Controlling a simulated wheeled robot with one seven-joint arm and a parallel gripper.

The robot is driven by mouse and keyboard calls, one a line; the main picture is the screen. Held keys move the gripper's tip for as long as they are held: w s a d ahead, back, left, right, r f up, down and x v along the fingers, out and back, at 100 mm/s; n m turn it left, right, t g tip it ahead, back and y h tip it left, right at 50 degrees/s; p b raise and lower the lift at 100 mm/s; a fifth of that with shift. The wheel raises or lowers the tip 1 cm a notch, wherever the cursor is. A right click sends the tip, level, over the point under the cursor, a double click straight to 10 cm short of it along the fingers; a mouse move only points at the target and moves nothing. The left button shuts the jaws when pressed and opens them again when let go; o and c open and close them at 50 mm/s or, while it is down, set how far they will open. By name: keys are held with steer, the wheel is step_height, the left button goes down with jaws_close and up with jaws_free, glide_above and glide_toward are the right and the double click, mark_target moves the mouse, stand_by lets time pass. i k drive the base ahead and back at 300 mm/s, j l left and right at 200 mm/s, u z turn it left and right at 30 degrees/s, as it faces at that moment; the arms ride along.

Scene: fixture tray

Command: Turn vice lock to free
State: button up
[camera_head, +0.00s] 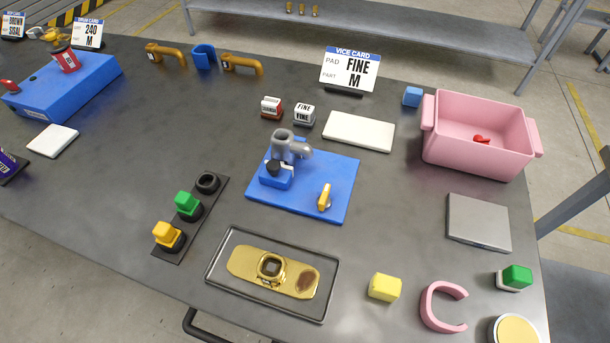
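A vice stands on a blue plate (302,198) in the middle of the dark table. It has a grey curved upper part (285,143) and a blue block (276,179) with a black knob (273,167) on it. A small yellow lever (324,197), which looks like the vice lock, sits on the plate's right part and points roughly toward and away from me. No lock marking is readable. A vice card (349,71) behind reads "PAD FINE, PART M". My gripper is not in view.
In front lie a tray (213,277) with a gold plate (247,265) and a black strip (189,242) with yellow and green knobs. Two small labelled blocks, a white pad (359,131) and a pink bin (478,153) stand behind and right. A grey square (479,222) lies right.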

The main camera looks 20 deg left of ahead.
mark_target(323, 201)
steer(key=k+u, duration=0.3)
steer(key=k, duration=0.15)
steer(key=k+u, duration=0.3)
steer(key=k, duration=0.1)
